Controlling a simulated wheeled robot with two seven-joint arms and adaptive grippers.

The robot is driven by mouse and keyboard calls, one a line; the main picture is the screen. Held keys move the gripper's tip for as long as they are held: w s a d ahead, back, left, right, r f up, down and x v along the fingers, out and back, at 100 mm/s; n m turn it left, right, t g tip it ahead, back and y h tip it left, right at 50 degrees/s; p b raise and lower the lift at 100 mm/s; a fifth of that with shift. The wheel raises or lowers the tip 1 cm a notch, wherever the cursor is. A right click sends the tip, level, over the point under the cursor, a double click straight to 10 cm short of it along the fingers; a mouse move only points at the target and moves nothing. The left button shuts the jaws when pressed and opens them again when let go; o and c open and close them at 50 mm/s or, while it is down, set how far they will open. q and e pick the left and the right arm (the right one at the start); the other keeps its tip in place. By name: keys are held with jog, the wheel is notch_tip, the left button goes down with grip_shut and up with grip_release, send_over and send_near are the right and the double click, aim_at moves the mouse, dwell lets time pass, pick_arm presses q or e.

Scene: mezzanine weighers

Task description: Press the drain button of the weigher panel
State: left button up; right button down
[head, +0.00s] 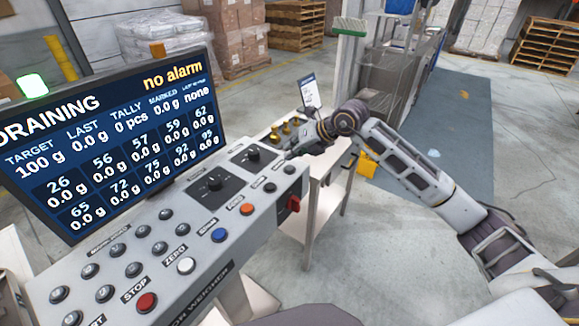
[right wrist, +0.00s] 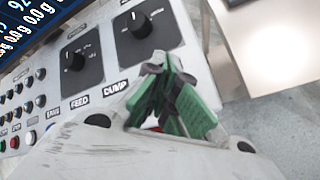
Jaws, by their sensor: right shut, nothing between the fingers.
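The weigher panel (head: 235,255) slopes across the left half of the head view. It carries a red STOP button (head: 147,301), a white button (head: 186,265), a blue button (head: 219,235), an orange button (head: 247,209) and dark buttons. Their smaller labels are too small to read, so I cannot tell which is drain. The screen (head: 105,140) reads "DRAINING" and "no alarm". My right gripper (head: 293,153) is at the panel's far right end, shut and empty. Its green fingertips (right wrist: 170,98) hide part of the panel in the right wrist view. My left gripper is out of view.
A red knob (head: 294,204) is on the panel's end. A small side table (head: 320,200) stands behind. A green lamp (head: 32,86) is lit above the screen.

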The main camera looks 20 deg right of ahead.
aim_at(291, 166)
jog(key=shift+r+p, duration=0.4)
jog(key=shift+r, duration=0.5)
jog(key=shift+r+p, duration=0.45)
jog(key=shift+r, duration=0.35)
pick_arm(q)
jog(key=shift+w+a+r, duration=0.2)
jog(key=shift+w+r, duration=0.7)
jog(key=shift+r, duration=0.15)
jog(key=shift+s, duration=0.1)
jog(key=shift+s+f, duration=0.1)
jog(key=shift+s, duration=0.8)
pick_arm(e)
jog(key=shift+a, duration=0.1)
